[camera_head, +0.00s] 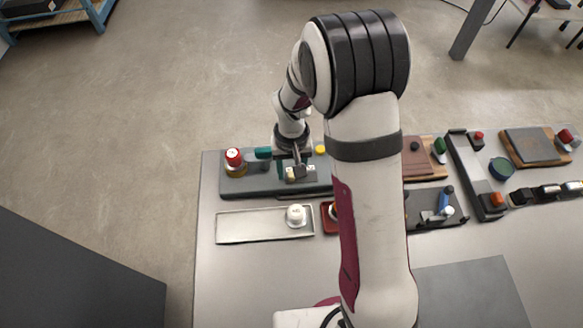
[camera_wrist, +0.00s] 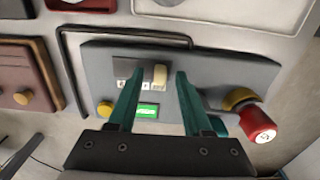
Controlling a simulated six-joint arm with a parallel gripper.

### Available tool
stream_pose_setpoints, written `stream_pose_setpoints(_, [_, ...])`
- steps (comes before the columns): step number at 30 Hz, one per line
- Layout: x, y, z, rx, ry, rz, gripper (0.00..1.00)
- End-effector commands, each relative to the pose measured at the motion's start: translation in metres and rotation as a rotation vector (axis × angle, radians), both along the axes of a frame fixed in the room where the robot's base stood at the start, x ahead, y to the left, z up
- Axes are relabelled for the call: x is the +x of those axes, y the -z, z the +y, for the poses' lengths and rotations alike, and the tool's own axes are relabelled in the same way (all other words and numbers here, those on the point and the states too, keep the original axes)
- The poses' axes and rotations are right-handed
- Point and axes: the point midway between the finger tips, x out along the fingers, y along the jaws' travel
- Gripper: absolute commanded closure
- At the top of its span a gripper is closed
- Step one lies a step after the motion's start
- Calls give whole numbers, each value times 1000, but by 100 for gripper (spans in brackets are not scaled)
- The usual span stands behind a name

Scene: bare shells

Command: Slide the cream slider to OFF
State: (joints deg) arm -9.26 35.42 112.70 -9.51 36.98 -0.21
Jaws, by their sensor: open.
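The cream slider (camera_wrist: 160,75) is a small upright block on a dark grey panel (camera_wrist: 215,72). In the head view the slider (camera_head: 291,174) shows just below my gripper, partly crowded by the fingers. My gripper (camera_wrist: 159,76) is open, with one teal finger on each side of the slider in the wrist view. A small gap shows on each side, and whether either finger touches it is unclear. My gripper (camera_head: 289,170) points down at the panel.
The panel also carries a red-capped knob on a yellow ring (camera_head: 234,160), a yellow button (camera_wrist: 105,108), a lit green display (camera_wrist: 147,111) and a teal part (camera_head: 263,153). A pale tray (camera_head: 250,226) with a white knob lies in front. More panels stand right.

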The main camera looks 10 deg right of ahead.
Motion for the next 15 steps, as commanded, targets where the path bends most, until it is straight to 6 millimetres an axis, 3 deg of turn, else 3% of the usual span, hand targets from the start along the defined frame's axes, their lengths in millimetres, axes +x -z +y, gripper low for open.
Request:
stream_pose_setpoints(1, [0, 0, 0, 0, 0, 0, 55])
stream_pose_setpoints(9, [0, 0, 0, 0, 0, 0, 100])
stream_pose_setpoints(15, [0, -1, 0, 0, 0, 0, 100])
